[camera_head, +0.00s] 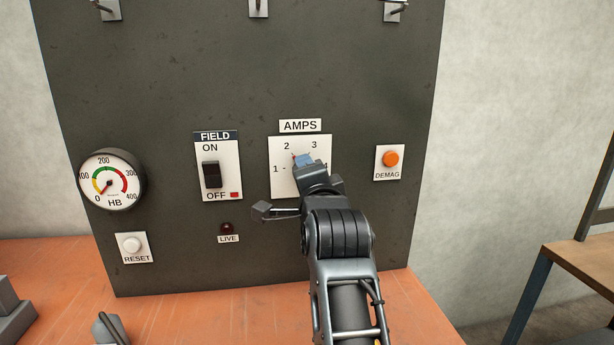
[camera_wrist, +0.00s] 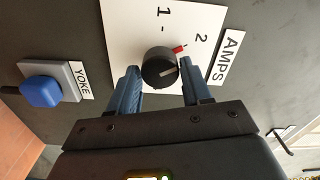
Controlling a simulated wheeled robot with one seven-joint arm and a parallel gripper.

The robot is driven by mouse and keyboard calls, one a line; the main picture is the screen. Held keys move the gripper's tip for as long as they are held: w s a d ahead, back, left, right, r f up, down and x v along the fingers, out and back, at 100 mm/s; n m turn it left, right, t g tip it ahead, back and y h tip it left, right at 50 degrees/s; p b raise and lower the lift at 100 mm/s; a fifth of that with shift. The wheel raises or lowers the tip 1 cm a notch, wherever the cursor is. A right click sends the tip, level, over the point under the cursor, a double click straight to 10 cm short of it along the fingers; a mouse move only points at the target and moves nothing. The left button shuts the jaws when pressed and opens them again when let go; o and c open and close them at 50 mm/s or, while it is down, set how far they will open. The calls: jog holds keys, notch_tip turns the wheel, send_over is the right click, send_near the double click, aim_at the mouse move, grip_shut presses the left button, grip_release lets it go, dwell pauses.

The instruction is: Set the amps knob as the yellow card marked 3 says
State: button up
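The black amps knob (camera_wrist: 158,70) sits on a white plate (camera_wrist: 120,20) under the AMPS label (camera_head: 300,126). Its red pointer (camera_wrist: 180,49) points toward the 2. My gripper (camera_head: 303,160) reaches the panel at the knob. In the wrist view its blue fingers (camera_wrist: 160,66) stand on either side of the knob, very close to its edges. I cannot tell whether they touch it. No yellow card is in view.
The dark panel also carries a FIELD switch (camera_head: 212,175), a dark LIVE lamp (camera_head: 227,228), a round HB gauge (camera_head: 112,180), a RESET button (camera_head: 131,244) and an orange DEMAG button (camera_head: 390,158). An orange bench top (camera_head: 190,300) lies below.

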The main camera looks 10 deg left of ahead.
jog(key=o, duration=0.3)
jog(key=v, duration=0.7)
jog(key=shift+s, duration=0.4)
jog(key=shift+d, duration=0.15)
